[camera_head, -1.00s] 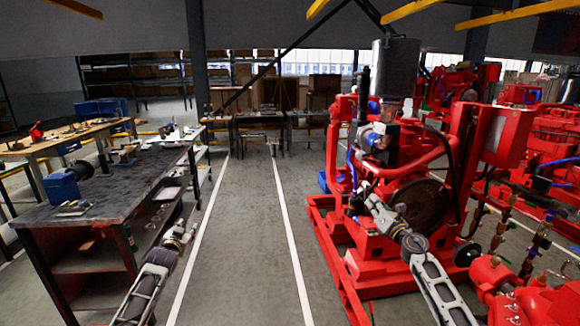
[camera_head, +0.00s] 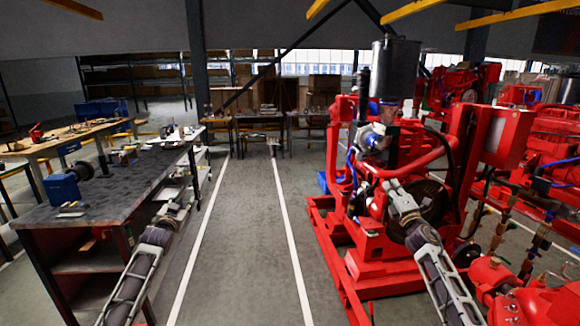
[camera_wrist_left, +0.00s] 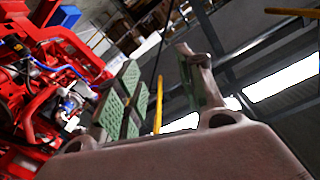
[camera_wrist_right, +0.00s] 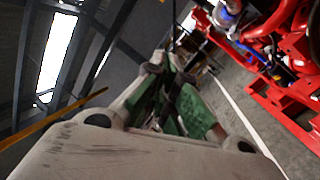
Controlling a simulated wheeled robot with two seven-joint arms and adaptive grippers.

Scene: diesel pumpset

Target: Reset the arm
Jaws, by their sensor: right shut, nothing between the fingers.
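My left gripper (camera_head: 177,208) is raised by the right side of the dark workbench in the head view. In the left wrist view its two fingers with green pads stand wide apart, and the gap (camera_wrist_left: 158,72) between them is empty. My right gripper (camera_head: 390,186) is in front of the red diesel pumpset (camera_head: 372,245) in the head view; whether it touches the engine cannot be told. In the right wrist view its green-padded fingers (camera_wrist_right: 167,72) are together with nothing between them.
The dark workbench (camera_head: 95,205) at the left carries a blue box (camera_head: 63,188) and small parts. A grey aisle with white lines (camera_head: 245,230) lies clear between bench and pumpset. More red machines (camera_head: 560,135) stand at the right.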

